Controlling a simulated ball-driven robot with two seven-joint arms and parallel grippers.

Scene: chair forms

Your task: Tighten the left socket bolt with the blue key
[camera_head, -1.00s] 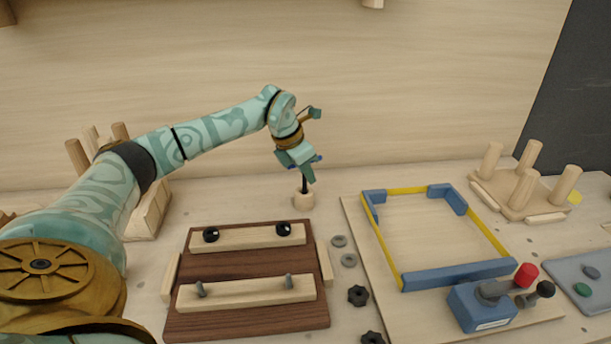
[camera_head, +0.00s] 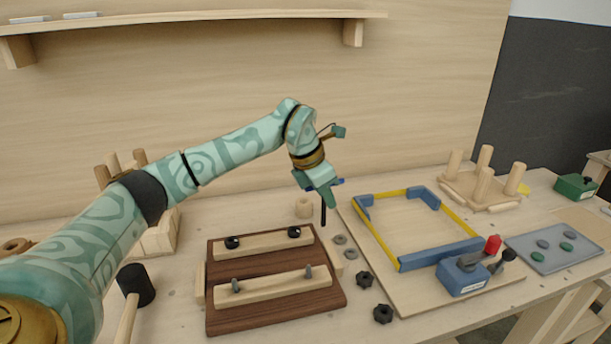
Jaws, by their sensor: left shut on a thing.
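My left gripper (camera_head: 321,190) is shut on the blue key, whose dark shaft (camera_head: 323,212) points down below the fingers. A little blue of its handle shows at the fingers; the rest is hidden. The key hangs right of a small round wooden holder (camera_head: 304,209), apart from it. The left socket bolt (camera_head: 232,242) is a black round head on the back pale strip of the dark wooden board (camera_head: 265,262). A like bolt (camera_head: 294,232) sits at the strip's right end. The key is to the right of both bolts. My right gripper is not in view.
Grey washers (camera_head: 339,239) and black knobs (camera_head: 365,279) lie right of the board. A blue and yellow frame (camera_head: 453,253) and a blue clamp (camera_head: 463,277) stand further right. A mallet (camera_head: 136,284) is at the left. A shelf (camera_head: 200,21) hangs above.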

